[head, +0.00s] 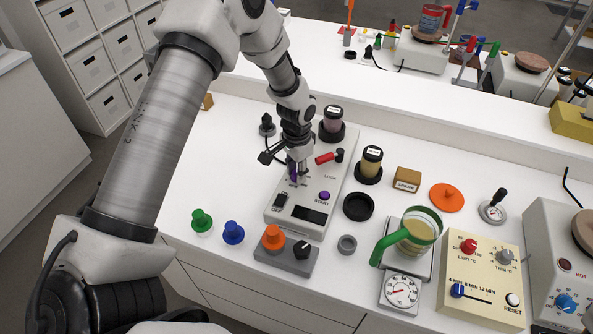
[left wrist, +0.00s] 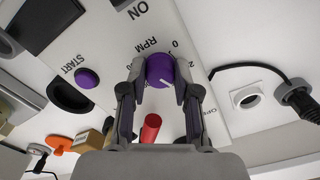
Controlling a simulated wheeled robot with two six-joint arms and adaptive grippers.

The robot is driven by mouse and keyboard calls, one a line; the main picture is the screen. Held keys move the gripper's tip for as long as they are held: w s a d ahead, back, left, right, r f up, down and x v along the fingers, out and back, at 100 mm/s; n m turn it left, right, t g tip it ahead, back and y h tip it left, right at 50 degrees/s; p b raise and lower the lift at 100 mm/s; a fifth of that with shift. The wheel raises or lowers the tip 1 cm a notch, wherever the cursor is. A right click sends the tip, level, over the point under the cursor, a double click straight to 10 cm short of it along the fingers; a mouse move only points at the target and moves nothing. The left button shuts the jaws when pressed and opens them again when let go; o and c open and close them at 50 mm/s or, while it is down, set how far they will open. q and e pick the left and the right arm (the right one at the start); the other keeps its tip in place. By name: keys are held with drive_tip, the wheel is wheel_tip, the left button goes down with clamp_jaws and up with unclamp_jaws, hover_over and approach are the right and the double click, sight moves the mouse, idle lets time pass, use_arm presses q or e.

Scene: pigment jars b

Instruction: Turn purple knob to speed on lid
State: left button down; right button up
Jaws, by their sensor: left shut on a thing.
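The purple knob (head: 293,174) is on the sloping white panel (head: 277,215) of a grey-white machine. It shows clearly in the left wrist view (left wrist: 158,67), with a white pointer line on its face and the RPM label and a 0 beside it. My left gripper (left wrist: 160,78) is shut on the knob, one finger on each side; it points down at the panel in the head view (head: 297,172). Two dark-lidded jars, one with pinkish contents (head: 332,124) and one yellowish (head: 371,162), carry white lid labels too small to read. My right gripper is not in view.
A purple START button (head: 324,196), an ON/OFF switch (head: 280,201) and a red handle (head: 325,158) are close to the gripper. A green-handled jug (head: 418,236) stands to the right.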

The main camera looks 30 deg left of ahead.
use_arm(q)
drive_tip(key=m, duration=0.4)
drive_tip(key=shift+s+f+m, duration=0.15)
drive_tip(key=shift+f+m, duration=0.05)
drive_tip(key=shift+m, duration=0.1)
idle(0.5)
drive_tip(key=c, duration=0.8)
unclamp_jaws()
drive_tip(key=shift+c, duration=0.2)
drive_tip(key=shift+w, duration=0.2)
drive_tip(key=shift+r, duration=0.25)
wheel_tip(320, 180, up, 12)
drive_tip(key=shift+f, duration=0.25)
